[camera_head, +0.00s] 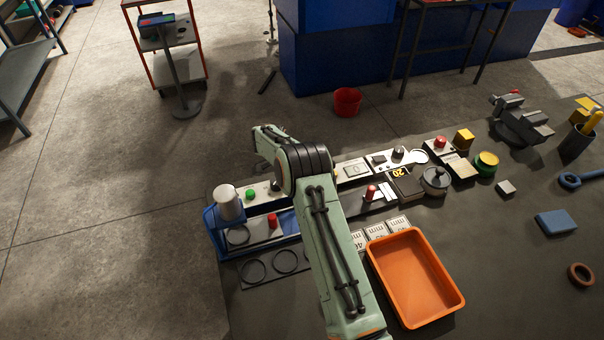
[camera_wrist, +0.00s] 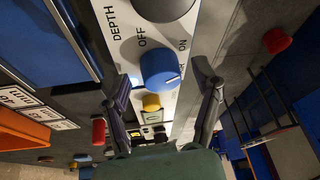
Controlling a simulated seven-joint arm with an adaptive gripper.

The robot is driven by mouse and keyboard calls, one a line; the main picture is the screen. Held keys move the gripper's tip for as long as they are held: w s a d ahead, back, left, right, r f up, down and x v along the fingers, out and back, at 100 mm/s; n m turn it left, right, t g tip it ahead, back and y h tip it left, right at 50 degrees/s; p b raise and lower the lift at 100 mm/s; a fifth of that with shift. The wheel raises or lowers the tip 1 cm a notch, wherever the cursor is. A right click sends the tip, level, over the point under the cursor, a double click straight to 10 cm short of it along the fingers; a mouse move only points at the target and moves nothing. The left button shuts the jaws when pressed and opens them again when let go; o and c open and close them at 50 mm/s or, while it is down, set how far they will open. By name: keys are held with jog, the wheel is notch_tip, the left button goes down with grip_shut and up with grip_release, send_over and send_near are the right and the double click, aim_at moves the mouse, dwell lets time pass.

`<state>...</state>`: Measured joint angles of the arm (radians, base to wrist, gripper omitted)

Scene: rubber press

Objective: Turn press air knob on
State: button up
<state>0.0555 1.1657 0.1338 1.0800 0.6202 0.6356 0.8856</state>
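In the wrist view a blue round knob (camera_wrist: 160,68) sits on a pale panel (camera_wrist: 128,50), beside the labels OFF and ON and another partly covered label. A short pale mark shows on its face, on the lower right. My gripper (camera_wrist: 168,85) is open, with one dark finger on each side of the knob. The fingers look apart from it, but I cannot tell how deep they reach. In the head view my arm hides the gripper and the knob.
A large grey knob (camera_wrist: 163,8) by the label DEPTH and a yellow button (camera_wrist: 151,102) flank the blue knob. In the head view a green button (camera_head: 250,194), a grey cylinder (camera_head: 229,204) and an orange tray (camera_head: 447,303) lie near my arm.

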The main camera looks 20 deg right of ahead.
jog(key=v, duration=1.2)
notch_tip(320, 180, up, 14)
jog(key=d+t, duration=0.1)
jog(key=t, duration=0.1)
jog(key=s+r+n+t+y, duration=0.1)
jog(key=s+r+n, duration=0.2)
jog(key=s+r, duration=0.8)
jog(key=s+a+f+n+g+y, duration=0.1)
jog(key=s+f+n, duration=0.3)
jog(key=s, duration=0.5)
jog(key=s+a+f+n+g+y, duration=0.1)
jog(key=s+a+f+n, duration=0.3)
jog(key=s, duration=0.5)
jog(key=s+a+f+n+g+y, duration=0.2)
jog(key=s+f+n, duration=0.3)
jog(key=s, duration=0.4)
jog(key=shift+s+a+f+n+g, duration=0.25)
jog(key=shift+a+f+g, duration=0.25)
jog(key=shift+f, duration=0.25)
